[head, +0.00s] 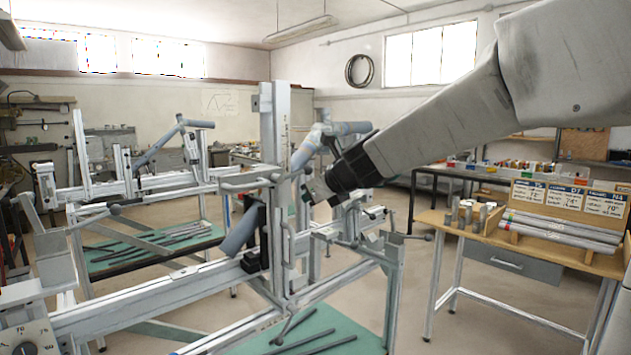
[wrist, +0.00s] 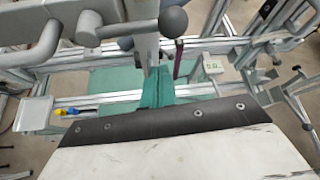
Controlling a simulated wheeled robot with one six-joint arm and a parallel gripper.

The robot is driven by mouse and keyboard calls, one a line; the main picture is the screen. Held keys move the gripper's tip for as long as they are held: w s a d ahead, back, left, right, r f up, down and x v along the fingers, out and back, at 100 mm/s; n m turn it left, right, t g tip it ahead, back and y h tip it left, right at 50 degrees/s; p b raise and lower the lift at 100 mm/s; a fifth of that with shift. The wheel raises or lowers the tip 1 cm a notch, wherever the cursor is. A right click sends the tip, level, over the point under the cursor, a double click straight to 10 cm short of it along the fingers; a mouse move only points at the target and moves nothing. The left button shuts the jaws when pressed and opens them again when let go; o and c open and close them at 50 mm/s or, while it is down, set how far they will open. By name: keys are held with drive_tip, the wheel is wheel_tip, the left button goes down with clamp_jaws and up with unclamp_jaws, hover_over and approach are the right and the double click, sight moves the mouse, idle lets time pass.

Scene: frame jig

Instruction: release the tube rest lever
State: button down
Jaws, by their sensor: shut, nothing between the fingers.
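My gripper (head: 309,190) is at the near jig's upright post, around the height of its crossarm. I cannot tell which of these is the tube rest lever, or whether the fingers touch one. Another ball-ended lever (head: 420,237) sticks out at the jig's right side in the head view.
The jig's post (head: 274,130) and long rail (head: 150,307) stand close to my arm. A second jig (head: 140,185) is behind on the left. A wooden bench (head: 540,252) with tubes and signs is at right. Open floor lies between the near jig and bench.

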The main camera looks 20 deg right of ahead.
drive_tip(key=v, duration=1)
drive_tip(key=s+a+f+n+g+h, duration=0.1)
drive_tip(key=s+f+n+g, duration=0.2)
drive_tip(key=s+f+n, duration=0.3)
drive_tip(key=s+f+n+g, duration=0.4)
drive_tip(key=s+f+n, duration=0.2)
drive_tip(key=s+n, duration=0.7)
drive_tip(key=s+a+f+n+g+h, duration=0.1)
drive_tip(key=s+f+n+g, duration=0.2)
drive_tip(key=s+f+n, duration=0.3)
drive_tip(key=s+n, duration=0.4)
drive_tip(key=n, duration=0.1)
drive_tip(key=shift+s+a+n+h, duration=0.25)
drive_tip(key=shift+a+n+h, duration=0.05)
drive_tip(key=shift+a+n, duration=0.1)
